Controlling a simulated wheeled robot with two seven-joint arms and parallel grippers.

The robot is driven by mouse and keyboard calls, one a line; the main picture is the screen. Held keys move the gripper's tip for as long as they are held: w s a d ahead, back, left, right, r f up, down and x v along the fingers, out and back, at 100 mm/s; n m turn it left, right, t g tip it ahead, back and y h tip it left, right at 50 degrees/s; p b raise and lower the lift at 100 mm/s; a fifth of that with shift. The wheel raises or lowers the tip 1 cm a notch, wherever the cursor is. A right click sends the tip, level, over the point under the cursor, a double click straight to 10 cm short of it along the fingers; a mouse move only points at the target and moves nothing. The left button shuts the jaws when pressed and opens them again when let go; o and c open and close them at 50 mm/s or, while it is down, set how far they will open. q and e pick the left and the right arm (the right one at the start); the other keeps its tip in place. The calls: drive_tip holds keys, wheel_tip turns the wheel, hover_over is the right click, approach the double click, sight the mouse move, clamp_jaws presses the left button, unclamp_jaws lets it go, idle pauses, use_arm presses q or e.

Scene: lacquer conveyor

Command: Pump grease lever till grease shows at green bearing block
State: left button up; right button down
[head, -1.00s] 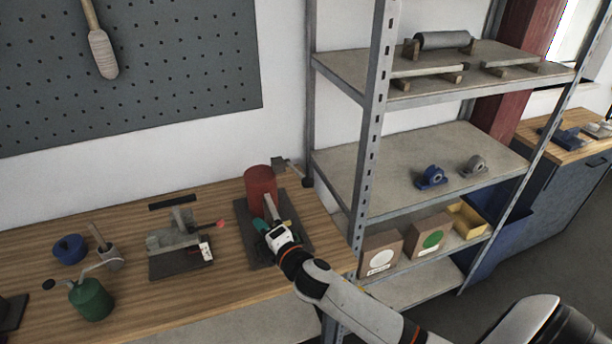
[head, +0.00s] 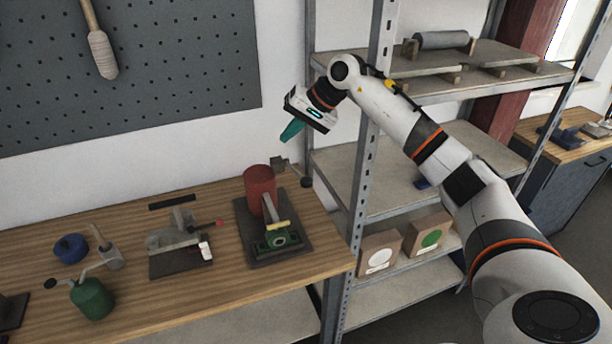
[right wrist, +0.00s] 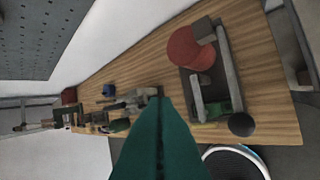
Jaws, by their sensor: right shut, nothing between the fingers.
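The grease pump's red cylinder (head: 260,188) stands on a dark base plate (head: 240,222) at the right end of the wooden bench. Its grey lever (head: 290,170) ends in a black knob (head: 306,182); the knob (right wrist: 241,124) shows large in the right wrist view. The green bearing block (head: 277,242) sits at the front of the plate, with a yellowish strip (head: 278,225) behind its top; I cannot tell whether that is grease. My right gripper (head: 288,134) is shut and empty, raised above the lever and apart from it. My left gripper is out of view.
A metal shelf post (head: 366,165) stands close right of the pump. On the bench to the left are a grey clamp-like fixture (head: 175,240), a green oil can (head: 92,298) and a blue round part (head: 70,248). Boxes (head: 380,252) sit on a lower shelf.

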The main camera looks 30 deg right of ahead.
drive_tip(key=d, duration=0.1)
drive_tip(key=d+h, duration=0.1)
drive_tip(key=s+d+r, duration=0.1)
drive_tip(key=shift+d+r+n+g, duration=0.1)
drive_tip(key=shift+d+n+g, duration=0.2)
drive_tip(key=shift+d+n, duration=0.1)
drive_tip(key=shift+a, duration=0.1)
drive_tip(key=f+b, duration=0.2)
drive_tip(key=s+f+b, duration=0.1)
drive_tip(key=f+b, duration=0.1)
drive_tip(key=f, duration=0.1)
drive_tip(key=s+f+b, duration=0.1)
drive_tip(key=f+b, duration=0.1)
drive_tip(key=shift+a+f, duration=0.15)
drive_tip(key=shift+a, duration=0.05)
drive_tip(key=shift+s+a+f+b, duration=0.1)
drive_tip(key=shift+s+f+b, duration=0.15)
drive_tip(key=shift+f+b, duration=0.45)
drive_tip(key=shift+r, duration=0.15)
idle(0.4)
idle(0.6)
drive_tip(key=shift+s+f+b, duration=0.15)
drive_tip(key=shift+f+b, duration=0.25)
drive_tip(key=shift+b, duration=0.15)
